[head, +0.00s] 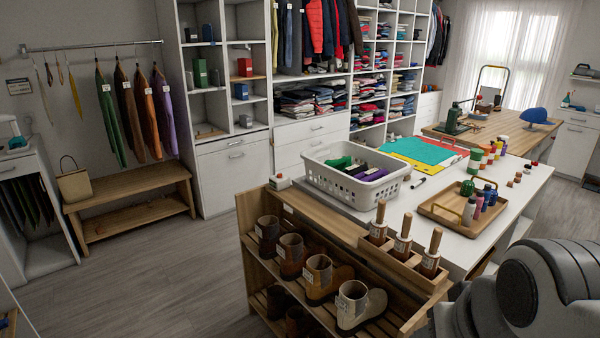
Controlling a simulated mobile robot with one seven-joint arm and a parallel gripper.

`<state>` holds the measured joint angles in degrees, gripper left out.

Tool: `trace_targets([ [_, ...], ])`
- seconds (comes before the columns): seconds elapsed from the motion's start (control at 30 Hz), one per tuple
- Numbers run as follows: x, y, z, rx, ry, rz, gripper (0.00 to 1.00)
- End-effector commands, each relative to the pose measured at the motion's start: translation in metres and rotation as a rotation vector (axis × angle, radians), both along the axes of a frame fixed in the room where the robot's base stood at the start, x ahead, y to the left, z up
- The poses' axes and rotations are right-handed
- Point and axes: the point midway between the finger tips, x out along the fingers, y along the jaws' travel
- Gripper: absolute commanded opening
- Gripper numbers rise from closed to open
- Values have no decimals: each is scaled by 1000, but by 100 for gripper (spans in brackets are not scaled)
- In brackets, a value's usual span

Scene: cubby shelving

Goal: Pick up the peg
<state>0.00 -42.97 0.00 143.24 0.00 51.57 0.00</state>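My grey arm fills the bottom right corner, close to the right rod. My gripper is out of view, so I cannot see whether it is open or holds anything.
The wooden shoe rack (262,290) holds several boots. Behind it, a white table (340,197) carries a white basket (345,180) of cloth and a wooden tray (440,212) with bottles. A wooden bench (130,195) stands at left. The floor at front left is clear.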

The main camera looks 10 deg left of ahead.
Motion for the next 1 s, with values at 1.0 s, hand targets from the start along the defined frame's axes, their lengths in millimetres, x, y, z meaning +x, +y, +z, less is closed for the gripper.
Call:
trace_targets([
  [1.0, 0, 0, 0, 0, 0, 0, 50],
])
